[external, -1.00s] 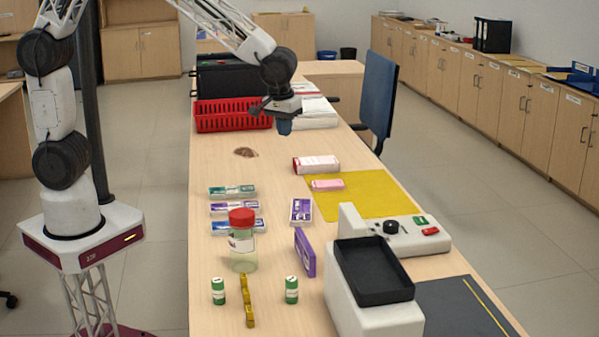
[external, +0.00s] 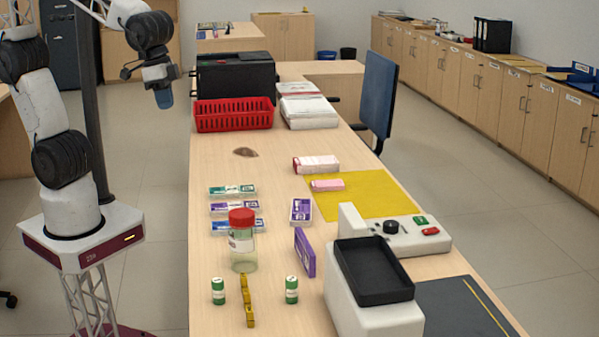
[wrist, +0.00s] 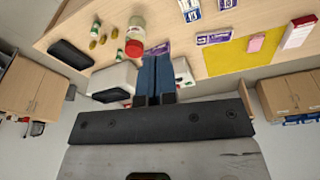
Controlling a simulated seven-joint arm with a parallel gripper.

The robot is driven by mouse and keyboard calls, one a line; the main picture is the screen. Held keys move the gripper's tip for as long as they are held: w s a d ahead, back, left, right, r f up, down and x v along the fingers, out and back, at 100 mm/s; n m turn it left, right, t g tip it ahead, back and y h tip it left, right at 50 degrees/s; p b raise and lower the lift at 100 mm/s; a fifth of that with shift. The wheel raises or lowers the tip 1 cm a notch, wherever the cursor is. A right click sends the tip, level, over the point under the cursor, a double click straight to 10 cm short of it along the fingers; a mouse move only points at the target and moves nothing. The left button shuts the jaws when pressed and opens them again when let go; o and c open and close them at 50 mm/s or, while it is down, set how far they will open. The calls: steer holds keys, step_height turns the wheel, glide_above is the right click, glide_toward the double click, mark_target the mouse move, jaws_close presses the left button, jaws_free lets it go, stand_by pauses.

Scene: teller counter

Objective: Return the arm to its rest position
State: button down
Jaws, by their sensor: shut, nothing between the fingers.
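My gripper (external: 164,98) is up in the air to the left of the counter in the external view, beside the red basket and clear of the counter's left edge. Its blue fingers point down and hold nothing. In the wrist view the fingers (wrist: 156,78) are together, with the counter beyond them.
The counter (external: 225,285) carries a red basket (external: 233,116), a black machine (external: 236,77), a red-lidded jar (external: 242,245), a yellow mat (external: 365,203), banded note bundles and a white counting machine (external: 375,300). A blue chair (external: 377,95) stands on its right. Floor is free around my gripper.

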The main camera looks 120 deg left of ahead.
steer(key=s+d+m+h, duration=0.1)
steer(key=s+d+m, duration=0.5)
steer(key=s+d, duration=0.3)
steer(key=s, duration=0.3)
steer(key=shift+s+t, duration=0.25)
steer(key=shift+t, duration=0.15)
